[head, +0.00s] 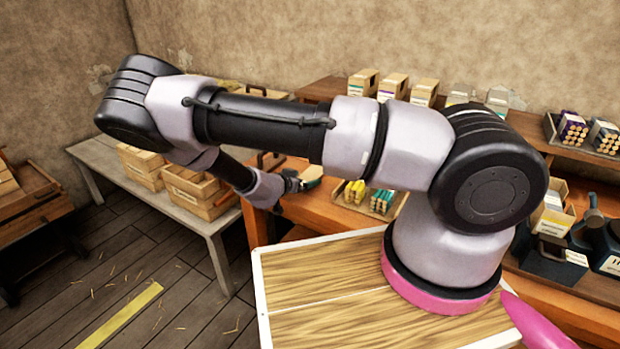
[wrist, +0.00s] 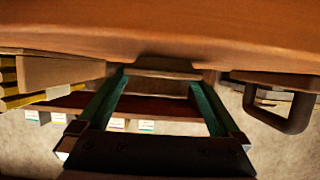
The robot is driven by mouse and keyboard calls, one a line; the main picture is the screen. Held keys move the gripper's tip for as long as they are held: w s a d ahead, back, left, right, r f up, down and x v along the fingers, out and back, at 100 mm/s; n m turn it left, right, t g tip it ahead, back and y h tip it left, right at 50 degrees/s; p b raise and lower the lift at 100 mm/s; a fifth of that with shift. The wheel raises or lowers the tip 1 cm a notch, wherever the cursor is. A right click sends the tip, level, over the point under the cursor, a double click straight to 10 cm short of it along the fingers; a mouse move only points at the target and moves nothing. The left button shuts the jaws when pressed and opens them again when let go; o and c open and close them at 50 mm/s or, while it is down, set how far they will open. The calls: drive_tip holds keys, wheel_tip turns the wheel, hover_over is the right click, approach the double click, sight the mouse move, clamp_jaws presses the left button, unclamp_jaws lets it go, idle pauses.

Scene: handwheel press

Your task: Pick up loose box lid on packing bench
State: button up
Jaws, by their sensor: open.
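A small tan piece (head: 312,171), which looks like the loose box lid, shows at the wooden packing bench, just beyond my gripper (head: 300,183). In the wrist view, a pale wooden piece (wrist: 165,66), likely the same lid, lies across the far ends of my gripper's (wrist: 160,80) two green fingers. The fingers are spread apart, one toward each side of it. I cannot tell whether they touch it. My forearm hides part of the bench in the head view.
An orange-brown wooden surface (wrist: 160,25) fills the top of the wrist view. A dark handle (wrist: 272,112) is close on the right. Yellow and green bundles (head: 380,200) lie right of my gripper. Open wooden crates (head: 195,190) stand on the grey table (head: 205,225) to the left.

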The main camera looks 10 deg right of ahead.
drive_tip(key=shift+w+d+f, duration=0.3)
drive_tip(key=shift+w+d, duration=0.15)
drive_tip(key=shift+w, duration=0.05)
drive_tip(key=c, duration=1.2)
drive_tip(key=shift+r, duration=0.1)
drive_tip(key=shift+c, duration=0.2)
